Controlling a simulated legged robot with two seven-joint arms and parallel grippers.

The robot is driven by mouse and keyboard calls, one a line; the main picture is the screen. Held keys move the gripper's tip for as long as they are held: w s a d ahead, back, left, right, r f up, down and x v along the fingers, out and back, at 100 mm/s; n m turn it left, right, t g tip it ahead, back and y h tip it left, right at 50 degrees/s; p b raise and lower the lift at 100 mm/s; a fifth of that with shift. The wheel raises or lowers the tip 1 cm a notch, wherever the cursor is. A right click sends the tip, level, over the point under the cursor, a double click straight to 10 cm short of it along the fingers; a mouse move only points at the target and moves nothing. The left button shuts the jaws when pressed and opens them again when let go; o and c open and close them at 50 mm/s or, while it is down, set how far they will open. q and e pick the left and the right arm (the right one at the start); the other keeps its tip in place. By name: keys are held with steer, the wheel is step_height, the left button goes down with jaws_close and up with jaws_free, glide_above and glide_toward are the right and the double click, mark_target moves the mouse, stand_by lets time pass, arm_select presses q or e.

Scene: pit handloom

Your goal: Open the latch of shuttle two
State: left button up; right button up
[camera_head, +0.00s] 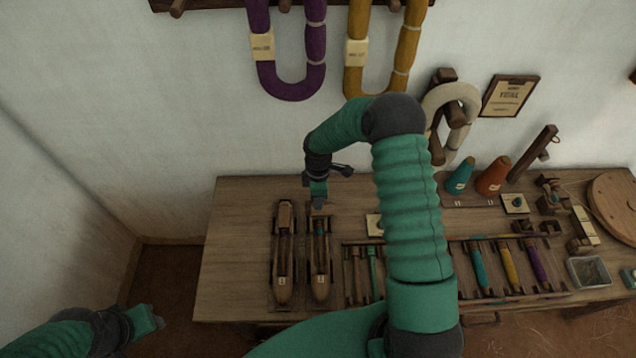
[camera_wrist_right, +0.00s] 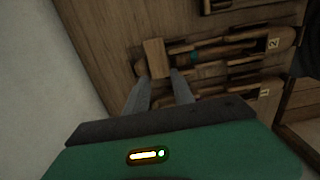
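Two wooden boat-shaped shuttles lie side by side on the table. Shuttle two (camera_head: 321,272) is the right one; its "2" tag (camera_wrist_right: 272,44) shows in the right wrist view, with a teal bobbin in its slot. A pale wooden block, apparently the latch (camera_wrist_right: 155,57), sits across its far end. My right gripper (camera_head: 318,202) is over that far end, pointing down. In the right wrist view its fingers (camera_wrist_right: 160,86) are apart, with the block just between or beyond their tips; I cannot tell whether they touch it. My left gripper (camera_head: 155,319) is low at left, off the table, its fingers unclear.
The other shuttle (camera_head: 283,270) lies close on the left. A rack of tools and coloured bobbins (camera_head: 508,265) is to the right, with cones (camera_head: 493,176) behind. Yarn hanks (camera_head: 290,80) hang on the wall. The table's left end (camera_head: 232,250) is clear.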

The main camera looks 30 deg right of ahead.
step_height(320, 180, up, 10)
stand_by(0.5)
steer(key=s+a+r+m+t, duration=0.1)
steer(key=s+a+r+m, duration=0.2)
steer(key=s+a+m, duration=0.2)
steer(key=s+a+r+m+t, duration=0.1)
steer(key=s+a+r+m, duration=0.3)
steer(key=s, duration=0.7)
steer(key=a+m, duration=0.2)
steer(key=shift+a+r+m+t, duration=0.2)
steer(key=shift+m+t, duration=0.1)
steer(key=shift+m, duration=0.1)
steer(key=shift+a, duration=0.35)
steer(key=shift+d, duration=0.25)
